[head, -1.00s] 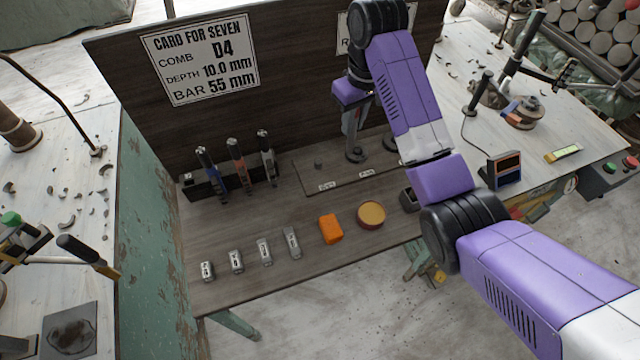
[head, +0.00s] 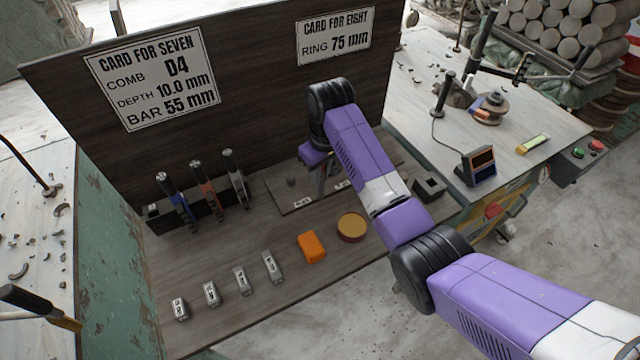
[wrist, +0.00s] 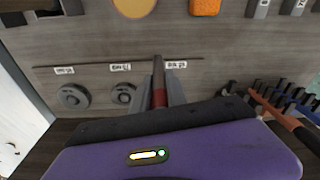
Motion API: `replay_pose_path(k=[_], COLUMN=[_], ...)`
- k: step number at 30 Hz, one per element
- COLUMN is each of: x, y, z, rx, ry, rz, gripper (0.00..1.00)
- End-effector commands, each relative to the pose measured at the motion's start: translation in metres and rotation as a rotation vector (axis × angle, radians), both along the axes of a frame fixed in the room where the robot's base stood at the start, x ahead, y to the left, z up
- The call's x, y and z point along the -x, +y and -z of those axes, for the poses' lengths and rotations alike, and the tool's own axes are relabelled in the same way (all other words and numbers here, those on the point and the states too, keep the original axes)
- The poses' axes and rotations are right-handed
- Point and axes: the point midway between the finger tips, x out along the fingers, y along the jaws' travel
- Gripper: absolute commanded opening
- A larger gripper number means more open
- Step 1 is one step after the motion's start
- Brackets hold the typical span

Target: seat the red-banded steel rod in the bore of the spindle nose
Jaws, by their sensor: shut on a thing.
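My gripper (wrist: 159,97) is shut on the red-banded steel rod (wrist: 158,72), which stands out between the fingers; its dark red band lies right at them. In the wrist view the rod's bare end overlaps the edge of a board (wrist: 95,82) with small labels. Whether the rod touches the board, I cannot tell. In the head view my gripper (head: 320,180) is over the same board (head: 284,197), and my arm hides much of it and the rod. I cannot make out the spindle nose or its bore for certain.
Several combs (head: 203,180) stand in a rack to the left. An orange block (head: 311,247), a round tin (head: 352,226) and several small labelled grey blocks (head: 242,281) lie at the front. A dark block (head: 430,187) stands right. An upright panel (head: 250,90) closes the back.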

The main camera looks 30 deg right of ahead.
Motion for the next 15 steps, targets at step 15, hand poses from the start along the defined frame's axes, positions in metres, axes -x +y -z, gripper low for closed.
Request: replay_pose_path(k=[15], x=[0.0], y=[0.0], z=[0.045], rx=[0.001], ry=[-0.002], rz=[0.0], gripper=[0.0])
